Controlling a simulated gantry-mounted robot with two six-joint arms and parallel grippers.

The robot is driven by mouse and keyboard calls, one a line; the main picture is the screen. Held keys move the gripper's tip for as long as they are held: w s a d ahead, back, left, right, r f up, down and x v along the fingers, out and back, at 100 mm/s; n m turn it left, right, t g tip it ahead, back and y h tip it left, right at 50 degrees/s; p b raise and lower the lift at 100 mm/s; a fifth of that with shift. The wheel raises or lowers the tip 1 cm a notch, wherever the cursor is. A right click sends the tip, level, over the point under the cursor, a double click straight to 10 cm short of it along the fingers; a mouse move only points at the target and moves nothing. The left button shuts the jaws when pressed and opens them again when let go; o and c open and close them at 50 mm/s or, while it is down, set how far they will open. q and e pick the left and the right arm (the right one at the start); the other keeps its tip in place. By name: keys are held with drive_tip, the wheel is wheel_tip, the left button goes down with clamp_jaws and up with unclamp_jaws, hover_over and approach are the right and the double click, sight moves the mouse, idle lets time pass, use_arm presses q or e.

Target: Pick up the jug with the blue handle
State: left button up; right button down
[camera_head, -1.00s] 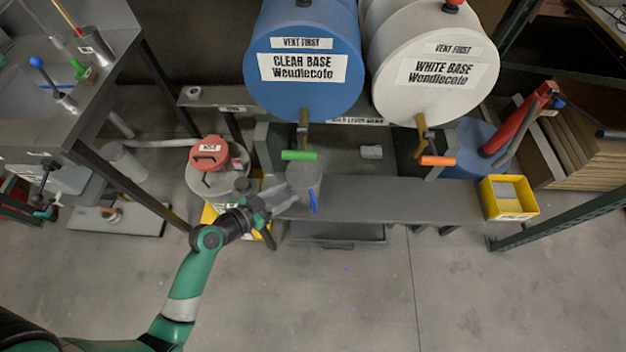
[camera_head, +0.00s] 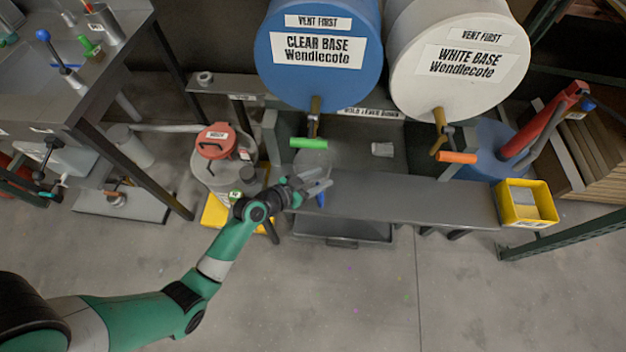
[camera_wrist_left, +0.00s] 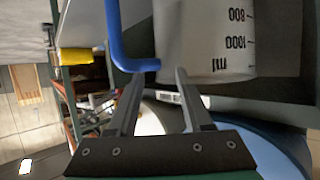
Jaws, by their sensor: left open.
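The jug is a translucent grey cup (camera_head: 312,160) standing on the grey shelf below the blue drum's green-handled tap. Its blue handle (camera_head: 320,200) faces the front, partly hidden by my gripper. In the left wrist view the jug (camera_wrist_left: 205,40) shows black volume marks, and the blue handle (camera_wrist_left: 118,40) hangs to its left, its lower end bent toward the jug. My left gripper (camera_head: 326,182) is open at the handle. In the wrist view its two fingertips (camera_wrist_left: 157,76) lie either side of the handle's lower end; I cannot tell whether they touch it. My right gripper is out of view.
The blue drum (camera_head: 318,60) and white drum (camera_head: 450,65) overhang the shelf (camera_head: 420,198). A grey can with a red lid (camera_head: 216,143) stands left of the gripper. A yellow bin (camera_head: 526,203) sits at the shelf's right end. The floor in front is open.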

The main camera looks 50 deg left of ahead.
use_arm(q)
drive_tip(key=shift+x, duration=0.95)
drive_tip(key=shift+s, duration=0.15)
clamp_jaws()
idle(0.5)
